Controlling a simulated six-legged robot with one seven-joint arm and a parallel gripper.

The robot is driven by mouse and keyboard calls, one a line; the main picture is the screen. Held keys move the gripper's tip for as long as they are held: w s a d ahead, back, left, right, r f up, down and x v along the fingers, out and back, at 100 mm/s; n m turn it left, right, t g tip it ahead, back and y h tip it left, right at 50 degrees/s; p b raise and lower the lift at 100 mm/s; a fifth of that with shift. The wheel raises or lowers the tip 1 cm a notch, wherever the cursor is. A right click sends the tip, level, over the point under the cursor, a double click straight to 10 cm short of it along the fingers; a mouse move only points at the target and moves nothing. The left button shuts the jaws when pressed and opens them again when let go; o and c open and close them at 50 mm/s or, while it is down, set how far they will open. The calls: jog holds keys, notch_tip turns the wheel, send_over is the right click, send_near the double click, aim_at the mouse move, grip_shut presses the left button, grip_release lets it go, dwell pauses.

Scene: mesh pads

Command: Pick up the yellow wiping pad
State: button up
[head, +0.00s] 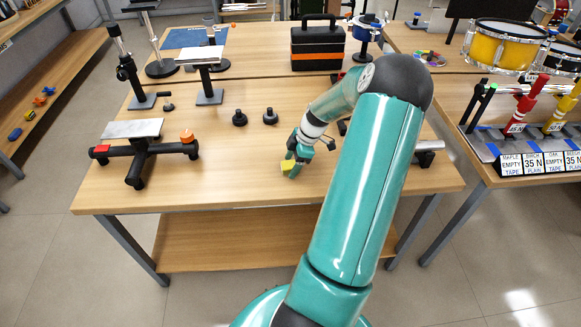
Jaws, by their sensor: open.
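The gripper is open. The view is too small to tell whether the fingers touch the pad or whether it lies between them. Part of the pad is hidden by the gripper.
A black stand with a grey plate (132,128) is at the left of the wooden table (235,180). Two black knobs (240,118) are behind the gripper. A black and orange toolbox (317,47) stands at the back. My arm hides much of the table's right side.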

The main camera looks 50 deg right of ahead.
aim_at(292, 164)
jog(key=c, duration=1)
jog(key=shift+c, duration=0.2)
notch_tip(292, 164, up, 18)
jog(key=shift+o, duration=0.5)
jog(key=shift+c, duration=0.2)
